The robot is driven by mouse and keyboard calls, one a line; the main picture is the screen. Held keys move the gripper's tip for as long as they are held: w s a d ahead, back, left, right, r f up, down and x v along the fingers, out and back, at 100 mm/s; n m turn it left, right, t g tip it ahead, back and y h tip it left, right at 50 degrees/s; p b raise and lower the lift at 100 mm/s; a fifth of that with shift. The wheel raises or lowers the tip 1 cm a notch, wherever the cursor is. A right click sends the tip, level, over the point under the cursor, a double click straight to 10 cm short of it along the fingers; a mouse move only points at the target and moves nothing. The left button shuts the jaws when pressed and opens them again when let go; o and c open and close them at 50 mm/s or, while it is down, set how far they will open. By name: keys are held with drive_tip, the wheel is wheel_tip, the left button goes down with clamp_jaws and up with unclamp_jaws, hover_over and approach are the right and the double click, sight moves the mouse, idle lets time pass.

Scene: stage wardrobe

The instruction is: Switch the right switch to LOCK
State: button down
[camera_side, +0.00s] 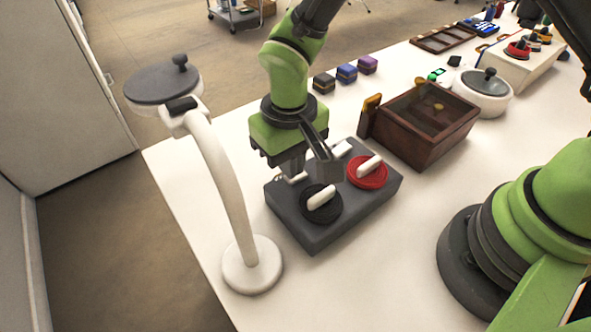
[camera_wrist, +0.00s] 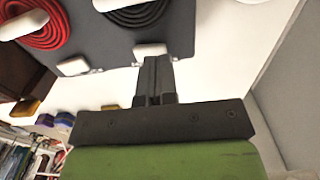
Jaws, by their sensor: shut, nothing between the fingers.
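A dark grey switch box (camera_side: 345,222) lies on the white table; it also shows in the wrist view (camera_wrist: 98,35). It has a black round dial (camera_side: 318,213) and a red round dial (camera_side: 358,183), each with a white bar handle. In the side view the red dial is on the right, and both handles slant up to the right. A small white block sits behind each dial. My gripper (camera_side: 293,165) points down at the box's far edge, behind the black dial. In the wrist view my shut, empty fingers (camera_wrist: 155,64) are close to the white block (camera_wrist: 150,50) behind the black dial; I cannot tell if they touch.
A white stand (camera_side: 232,185) with a round grey top rises left of the box. A wooden box (camera_side: 428,140) with a glass lid stands close on the right, with a white pot (camera_side: 484,100) beyond. Several small coloured boxes (camera_side: 346,74) sit behind. The table's front strip is clear.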

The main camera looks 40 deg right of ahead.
drive_tip(key=shift+f, duration=0.7)
idle(0.3)
drive_tip(key=shift+r, duration=3.5)
drive_tip(key=shift+d+r, duration=0.1)
drive_tip(key=shift+r, duration=0.15)
drive_tip(key=s+d+r+m+t+y, duration=0.1)
drive_tip(key=s+d+r+t, duration=0.1)
drive_tip(key=s+d+r, duration=0.45)
drive_tip(key=s+d+r+m+t+y, duration=0.15)
drive_tip(key=d+r, duration=0.25)
drive_tip(key=r, duration=0.6)
drive_tip(key=s+d+r+m+t, duration=0.1)
drive_tip(key=s+d+t, duration=0.2)
drive_tip(key=s, duration=0.3)
drive_tip(key=shift+s+d+r+t, duration=0.15)
drive_tip(key=shift+s+d+t, duration=0.15)
drive_tip(key=shift+s+t, duration=0.05)
